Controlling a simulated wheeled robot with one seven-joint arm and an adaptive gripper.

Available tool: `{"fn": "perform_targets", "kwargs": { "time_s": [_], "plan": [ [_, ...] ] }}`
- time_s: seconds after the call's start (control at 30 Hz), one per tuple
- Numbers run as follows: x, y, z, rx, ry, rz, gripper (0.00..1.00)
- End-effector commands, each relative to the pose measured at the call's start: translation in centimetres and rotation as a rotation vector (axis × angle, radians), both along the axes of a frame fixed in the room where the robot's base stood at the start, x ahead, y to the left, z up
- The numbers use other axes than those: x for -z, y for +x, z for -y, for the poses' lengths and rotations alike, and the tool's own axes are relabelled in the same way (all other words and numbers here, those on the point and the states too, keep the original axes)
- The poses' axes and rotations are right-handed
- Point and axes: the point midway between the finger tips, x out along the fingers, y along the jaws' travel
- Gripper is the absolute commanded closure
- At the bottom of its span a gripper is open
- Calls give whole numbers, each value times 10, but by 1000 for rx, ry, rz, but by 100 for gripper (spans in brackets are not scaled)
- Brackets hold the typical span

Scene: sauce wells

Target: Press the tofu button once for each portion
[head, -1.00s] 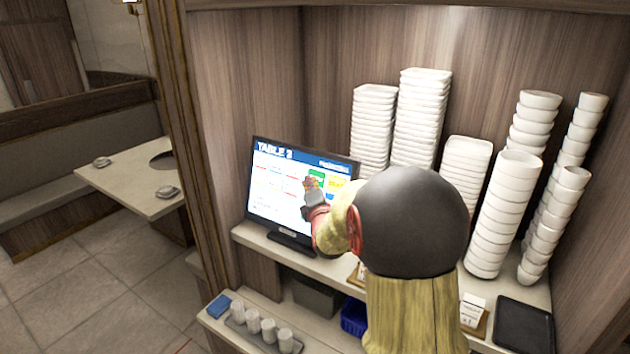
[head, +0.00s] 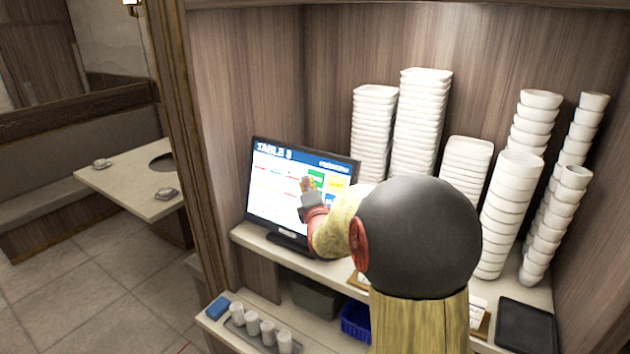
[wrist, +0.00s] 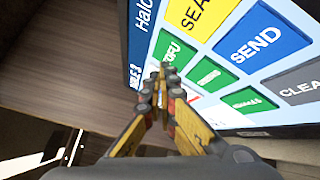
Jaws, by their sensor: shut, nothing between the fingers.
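The order screen (head: 275,196) stands on the counter and is lit, with "TABLE" in its blue header. In the wrist view a green button (wrist: 174,48) ends in "OFU", its first letter unclear; I take it as the tofu button. My gripper (wrist: 163,70) is shut and empty, its tips at the lower edge of this button and covering part of it. Whether the tips touch the glass I cannot tell. In the head view my gripper (head: 306,186) is in front of the screen's middle right, hiding some buttons there.
Close by on the screen are a yellow button (wrist: 193,14), a blue SEND button (wrist: 262,38), a grey button (wrist: 303,84) reading "CLEA", and more green buttons (wrist: 207,76). White dish stacks (head: 420,125) stand to the right. A black tray (head: 526,325) lies at lower right.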

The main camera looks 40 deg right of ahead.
Motion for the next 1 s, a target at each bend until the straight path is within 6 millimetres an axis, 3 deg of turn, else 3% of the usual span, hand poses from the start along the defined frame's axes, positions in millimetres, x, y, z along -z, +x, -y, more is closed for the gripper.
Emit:
{"fn": "perform_targets", "kwargs": {
  "time_s": [0.63,1.0],
  "plan": [
    [-13,-14,-42,-1,-1,0,100],
    [-15,-16,-45,0,0,0,100]
  ]
}}
